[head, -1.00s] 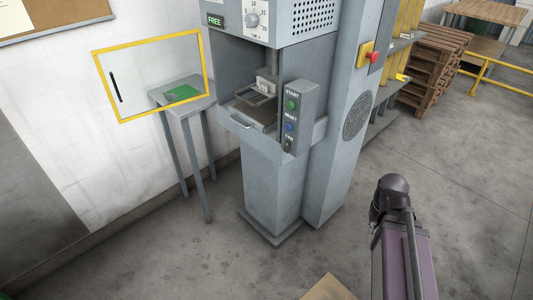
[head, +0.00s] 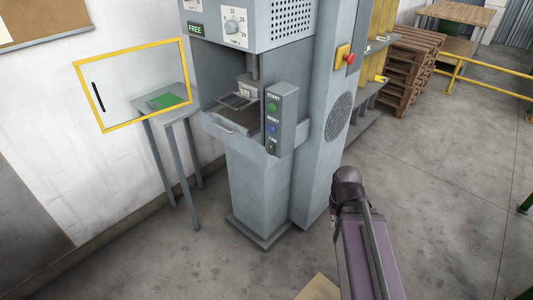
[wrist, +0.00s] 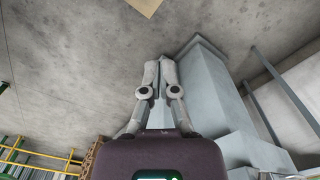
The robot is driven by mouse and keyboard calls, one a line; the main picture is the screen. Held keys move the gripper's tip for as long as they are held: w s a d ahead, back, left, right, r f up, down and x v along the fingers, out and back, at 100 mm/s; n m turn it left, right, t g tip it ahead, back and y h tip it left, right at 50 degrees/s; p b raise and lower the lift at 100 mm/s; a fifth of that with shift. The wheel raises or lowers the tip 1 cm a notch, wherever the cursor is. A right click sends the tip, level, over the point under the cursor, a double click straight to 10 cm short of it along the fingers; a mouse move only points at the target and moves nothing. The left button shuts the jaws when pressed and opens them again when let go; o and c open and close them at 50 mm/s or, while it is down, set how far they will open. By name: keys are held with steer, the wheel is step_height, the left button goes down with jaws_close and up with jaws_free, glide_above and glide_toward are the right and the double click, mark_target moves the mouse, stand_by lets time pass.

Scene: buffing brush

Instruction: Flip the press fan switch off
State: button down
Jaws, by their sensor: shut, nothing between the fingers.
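The fan switch (head: 271,148) is a small dark toggle at the bottom of the grey control box on the front of the press (head: 262,185). It sits under the label FAN, below the green START button (head: 272,107) and the blue RESET button (head: 272,129). It is too small to tell which way it is set. My gripper (wrist: 160,62) shows in the wrist view with its two fingers together and nothing between them. The fan switch cannot be made out in the wrist view. In the head view my gripper is not visible.
A yellow-framed clear guard (head: 133,128) stands open at the left of the press, in front of a small side table (head: 172,112) with a green sheet. A red emergency button (head: 349,58) is on the press's right side. Open floor (head: 440,190) lies to the right.

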steer(key=w, duration=0.1)
steer(key=m+t+h, duration=0.8)
steer(key=t, duration=0.2)
glide_toward(271, 152)
steer(key=v, duration=0.6)
steer(key=shift+s+f, duration=0.15)
steer(key=shift+s, duration=0.05)
steer(key=shift+a, duration=0.1)
steer(key=b+x, duration=0.5)
steer(key=x, duration=0.8)
steer(key=shift+w+a+b, duration=0.1)
steer(key=shift+b, duration=0.2)
steer(key=shift+w+d, duration=0.4)
